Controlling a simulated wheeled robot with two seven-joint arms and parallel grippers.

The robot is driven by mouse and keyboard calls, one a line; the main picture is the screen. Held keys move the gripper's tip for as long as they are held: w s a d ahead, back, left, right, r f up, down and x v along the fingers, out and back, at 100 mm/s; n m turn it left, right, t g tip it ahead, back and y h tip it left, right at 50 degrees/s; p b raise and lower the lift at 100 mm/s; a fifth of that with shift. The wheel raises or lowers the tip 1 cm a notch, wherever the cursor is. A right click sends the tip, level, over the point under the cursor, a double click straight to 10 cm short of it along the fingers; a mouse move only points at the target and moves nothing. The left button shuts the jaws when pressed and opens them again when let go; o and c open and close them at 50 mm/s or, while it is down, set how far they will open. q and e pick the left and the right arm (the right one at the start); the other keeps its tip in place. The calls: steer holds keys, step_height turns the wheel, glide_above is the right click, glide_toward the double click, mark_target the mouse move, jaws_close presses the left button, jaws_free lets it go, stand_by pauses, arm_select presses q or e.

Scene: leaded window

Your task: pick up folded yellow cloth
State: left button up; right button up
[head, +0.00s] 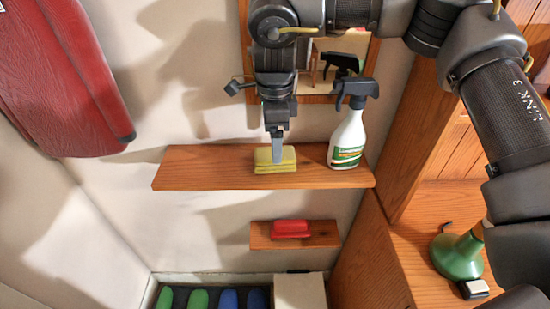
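The folded yellow cloth (264,163) lies on the upper wooden shelf, left of a white spray bottle. My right gripper (277,152) points down at the cloth from above, its fingertips in front of or against the cloth's middle. I see the fingers edge-on, so I cannot tell whether they are open or closed on the cloth. The cloth appears to rest on the shelf. My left gripper is out of view.
The white spray bottle (346,138) stands close to the right of the gripper on the wooden shelf (205,168). A mirror (312,72) hangs behind. A red object (290,229) sits on a smaller lower shelf. A green funnel-like item (458,257) stands at right.

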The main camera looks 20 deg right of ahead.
mark_target(263, 163)
steer(key=shift+f, duration=0.25)
step_height(263, 163, down, 4)
steer(key=shift+d+r+p, duration=0.1)
steer(key=shift+r+p, duration=0.1)
steer(key=shift+p, duration=0.45)
steer(key=shift+w+f, duration=0.1)
steer(key=shift+f, duration=0.45)
steer(key=c, duration=1.1)
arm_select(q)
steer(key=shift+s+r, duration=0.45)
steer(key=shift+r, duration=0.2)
arm_select(e)
steer(key=shift+o, duration=0.2)
